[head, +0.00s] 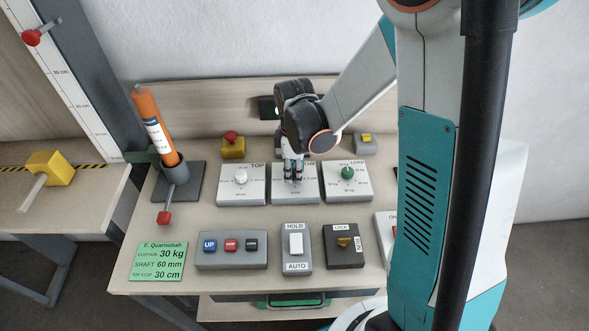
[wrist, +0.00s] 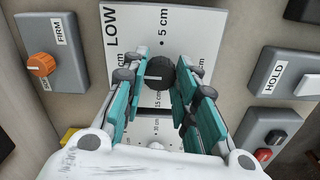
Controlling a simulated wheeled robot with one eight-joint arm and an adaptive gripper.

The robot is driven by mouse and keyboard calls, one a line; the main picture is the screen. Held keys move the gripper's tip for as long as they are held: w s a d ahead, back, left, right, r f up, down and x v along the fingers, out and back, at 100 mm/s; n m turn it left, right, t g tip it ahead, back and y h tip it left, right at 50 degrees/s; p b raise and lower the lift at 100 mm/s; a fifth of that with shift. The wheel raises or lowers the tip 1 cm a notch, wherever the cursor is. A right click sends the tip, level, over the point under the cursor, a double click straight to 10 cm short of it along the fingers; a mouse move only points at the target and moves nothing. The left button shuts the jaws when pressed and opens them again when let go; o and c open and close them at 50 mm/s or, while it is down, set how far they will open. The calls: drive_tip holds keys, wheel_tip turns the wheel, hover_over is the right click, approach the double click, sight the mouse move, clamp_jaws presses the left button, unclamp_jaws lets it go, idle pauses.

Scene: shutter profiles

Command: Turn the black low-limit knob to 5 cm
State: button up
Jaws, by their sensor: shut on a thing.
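The LOW plate (head: 281,196) stands in the middle of the row of dials, and it fills the upper middle of the wrist view (wrist: 205,25). The black low-limit knob (wrist: 160,73) sits on it, with a white line on its face that appears to run toward the left of the wrist view. The 5 cm mark (wrist: 178,42) is just above the knob there, and a 15 cm mark is below it. My gripper (head: 293,176) points down at this plate. Its teal fingers (wrist: 160,66) are shut on the knob from both sides. In the head view the fingers hide the knob.
The TOP plate (head: 228,197) with a white knob is on the left, the LOAD plate (head: 360,193) with a green knob on the right. The HOLD/AUTO switch (head: 296,265), button box (head: 216,260) and LOCK box (head: 329,262) are in front. A green card (head: 157,261) gives top stop 30 cm.

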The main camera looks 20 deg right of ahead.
drive_tip(key=m+b, duration=0.1)
drive_tip(key=m, duration=0.3)
drive_tip(key=shift+m, duration=0.4)
drive_tip(key=m, duration=0.4)
drive_tip(key=shift+m+b, duration=0.3)
drive_tip(key=shift+b, duration=0.1)
drive_tip(key=m, duration=0.4)
drive_tip(key=shift+m+b, duration=0.35)
drive_tip(key=shift+m, duration=1.65)
drive_tip(key=o, duration=1.1)
